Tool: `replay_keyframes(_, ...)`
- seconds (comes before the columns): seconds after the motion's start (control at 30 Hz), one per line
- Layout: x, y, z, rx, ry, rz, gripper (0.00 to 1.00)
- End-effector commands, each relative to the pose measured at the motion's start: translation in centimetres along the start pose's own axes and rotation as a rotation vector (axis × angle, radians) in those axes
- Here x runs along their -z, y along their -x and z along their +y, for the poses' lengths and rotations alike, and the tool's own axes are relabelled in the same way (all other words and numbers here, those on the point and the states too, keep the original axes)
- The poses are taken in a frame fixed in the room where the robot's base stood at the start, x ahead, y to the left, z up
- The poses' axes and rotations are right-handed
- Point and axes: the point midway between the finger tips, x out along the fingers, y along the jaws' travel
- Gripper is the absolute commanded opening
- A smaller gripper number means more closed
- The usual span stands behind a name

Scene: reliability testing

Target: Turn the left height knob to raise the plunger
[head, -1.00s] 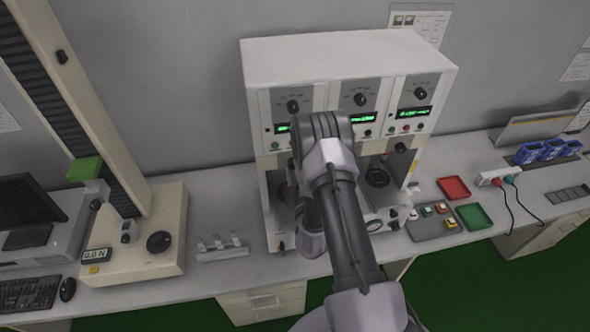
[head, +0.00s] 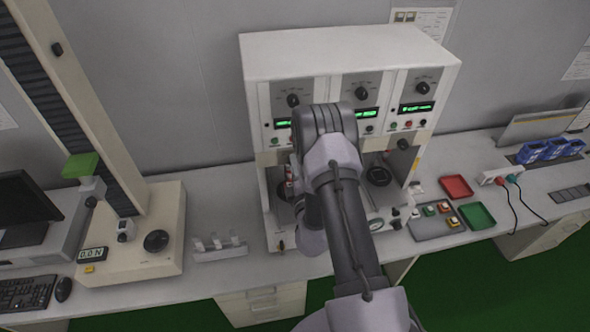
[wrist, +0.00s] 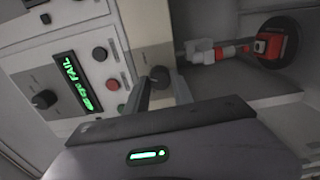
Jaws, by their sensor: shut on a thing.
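The left height knob (wrist: 160,77) is a small dark round knob on a beige strip in the wrist view. My gripper (wrist: 161,88) is shut on it, with one finger on each side. Beside it, a red and white part (wrist: 270,42) sits in the bay in front of a dark round disc; I cannot tell for certain which piece is the plunger. In the head view my arm hides the knob and my gripper, at the left bay of the white three-station test machine (head: 335,60).
The left station's green display (wrist: 77,84) appears to read FAIL in the wrist view. Red (head: 456,187) and green (head: 477,215) trays and a grey tray (head: 430,232) with small parts lie to the right. A tall test stand (head: 150,235) stands at the left.

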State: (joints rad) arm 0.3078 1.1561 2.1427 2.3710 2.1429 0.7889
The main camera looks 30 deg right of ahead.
Motion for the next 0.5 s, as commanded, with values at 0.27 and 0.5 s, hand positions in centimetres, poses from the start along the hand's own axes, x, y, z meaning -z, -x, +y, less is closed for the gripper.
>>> replay_keyframes(0.27, -0.03, -0.08, -0.06, -0.004, 0.260, -0.001, 0.00)
replay_keyframes(0.5, -0.03, -0.07, -0.05, -0.003, 0.488, -0.002, 0.00)
